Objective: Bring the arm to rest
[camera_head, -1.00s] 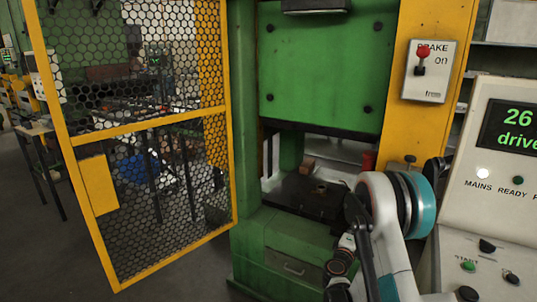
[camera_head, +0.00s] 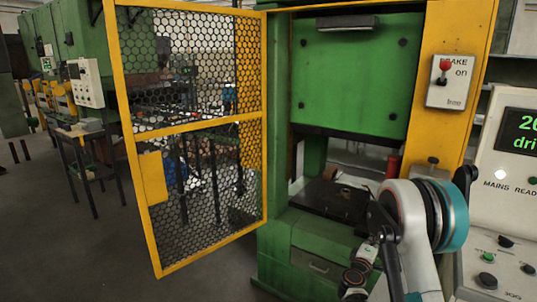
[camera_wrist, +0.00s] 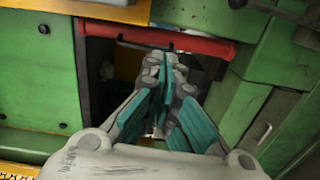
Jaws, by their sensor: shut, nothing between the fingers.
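My arm (camera_head: 415,240) shows at the lower right in the head view, folded in front of the green press (camera_head: 350,75). My gripper (camera_wrist: 162,75) shows in the wrist view, its teal-sided fingers together and empty. The fingers point toward a dark opening in the green machine, below a red bar (camera_wrist: 160,38) in the picture. I cannot tell whether the fingertips touch anything. The gripper's fingers are not clearly visible in the head view.
A yellow-framed mesh door (camera_head: 195,150) stands open left of the press. A control panel (camera_head: 505,240) is close at the right of my arm. A brake box (camera_head: 451,82) is on the yellow post. Floor (camera_head: 100,250) at the lower left is clear.

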